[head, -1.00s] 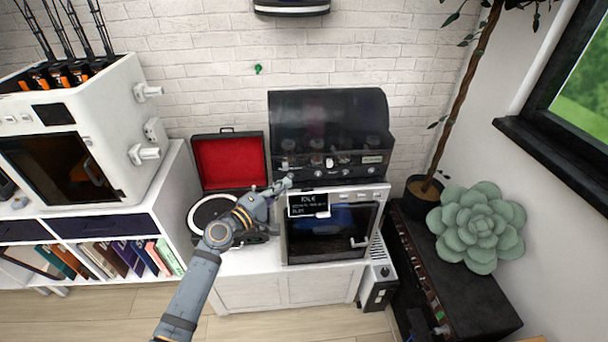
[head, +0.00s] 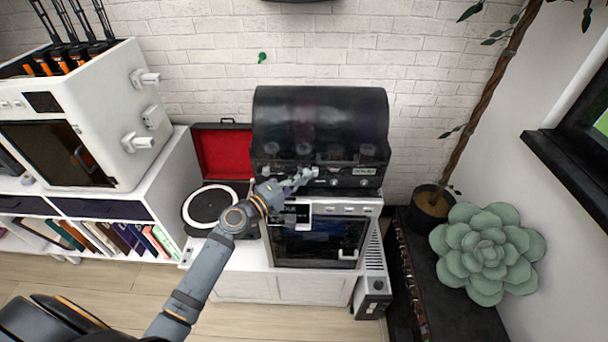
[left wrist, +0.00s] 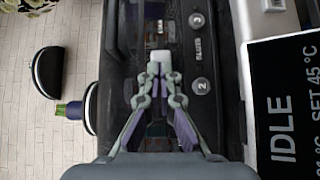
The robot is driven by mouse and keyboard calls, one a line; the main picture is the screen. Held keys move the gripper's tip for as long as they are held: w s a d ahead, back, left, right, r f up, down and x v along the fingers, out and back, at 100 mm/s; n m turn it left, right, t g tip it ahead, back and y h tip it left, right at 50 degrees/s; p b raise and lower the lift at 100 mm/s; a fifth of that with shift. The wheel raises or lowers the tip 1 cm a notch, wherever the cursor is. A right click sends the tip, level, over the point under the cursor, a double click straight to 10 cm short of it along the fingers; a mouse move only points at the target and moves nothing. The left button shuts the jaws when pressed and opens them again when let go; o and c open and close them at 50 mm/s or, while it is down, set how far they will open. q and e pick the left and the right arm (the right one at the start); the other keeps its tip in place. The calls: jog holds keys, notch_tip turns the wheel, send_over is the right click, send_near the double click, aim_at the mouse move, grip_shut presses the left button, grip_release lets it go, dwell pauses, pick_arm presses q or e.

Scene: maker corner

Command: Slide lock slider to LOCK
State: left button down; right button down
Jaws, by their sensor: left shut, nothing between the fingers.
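A black machine with a smoky curved cover (head: 320,115) stands on a silver-fronted appliance. Its dark front panel carries small round knobs and a label. A small pale block, likely the lock slider (left wrist: 158,57), shows on this panel in the left wrist view, right at my fingertips. My left gripper (head: 310,174) is shut and empty at the panel. In the left wrist view the gripper (left wrist: 159,74) has its tips together, touching or almost touching the block; I cannot tell which. Any LOCK lettering is too small or hidden. My right gripper is not in view.
Below is the oven-like appliance (head: 318,247) with a display reading IDLE (left wrist: 285,110). An open red-lined record player (head: 212,207) is at its left. A white printer (head: 85,125) stands further left. A potted plant (head: 432,205) and a large succulent (head: 485,250) are at the right.

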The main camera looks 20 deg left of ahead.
pick_arm(q)
jog(key=shift+a+f, duration=0.1)
jog(key=shift+a, duration=0.25)
jog(key=shift+w+d, duration=0.1)
jog(key=shift+d, duration=0.1)
jog(key=shift+w+d, duration=0.15)
jog(key=shift+d, duration=0.45)
jog(key=shift+w+d, duration=0.15)
jog(key=shift+d, duration=0.65)
jog(key=shift+a, duration=0.1)
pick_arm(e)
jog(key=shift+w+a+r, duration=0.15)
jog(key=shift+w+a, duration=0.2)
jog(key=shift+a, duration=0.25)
